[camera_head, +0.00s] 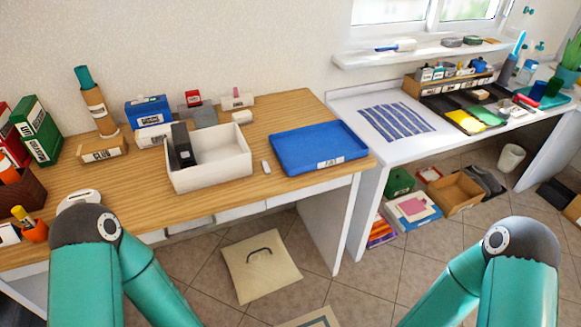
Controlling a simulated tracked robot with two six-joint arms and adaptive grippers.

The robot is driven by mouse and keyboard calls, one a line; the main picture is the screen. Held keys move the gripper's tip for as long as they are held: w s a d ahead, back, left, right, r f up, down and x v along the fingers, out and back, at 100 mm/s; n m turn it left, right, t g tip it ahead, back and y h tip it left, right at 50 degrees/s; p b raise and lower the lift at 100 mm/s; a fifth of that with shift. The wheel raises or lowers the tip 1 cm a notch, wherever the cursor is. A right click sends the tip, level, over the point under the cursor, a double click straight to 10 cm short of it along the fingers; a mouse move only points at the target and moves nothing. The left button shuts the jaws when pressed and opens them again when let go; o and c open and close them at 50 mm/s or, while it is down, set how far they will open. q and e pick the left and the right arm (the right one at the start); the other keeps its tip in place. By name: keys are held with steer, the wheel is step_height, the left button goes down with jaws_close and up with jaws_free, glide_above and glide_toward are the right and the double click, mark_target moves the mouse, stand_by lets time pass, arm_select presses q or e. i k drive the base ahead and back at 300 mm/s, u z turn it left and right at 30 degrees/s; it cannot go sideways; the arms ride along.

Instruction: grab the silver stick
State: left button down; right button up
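A small pale grey or whitish stick-like object (265,167) lies on the wooden desk, in the gap between the white open box and the blue tray. It is too small to tell for sure that it is silver. Both of my arms show at the bottom of the head view, teal with dark joints, one at the left and one at the right. Neither gripper is in view, so I cannot see what they hold.
The white box (210,178) holds a dark upright object. The blue tray (318,147) lies at the desk's right end. Small boxes and a block labelled CLUB (103,152) stand farther back. A white table (372,149) adjoins at right. A beige panel (258,264) lies on the floor.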

mark_target(267, 169)
steer(key=z, duration=0.65)
steer(key=i, duration=0.6)
steer(key=u, duration=1.85)
steer(key=k, duration=0.9)
steer(key=u, duration=0.15)
steer(key=i, duration=0.9)
steer(key=z, duration=0.1)
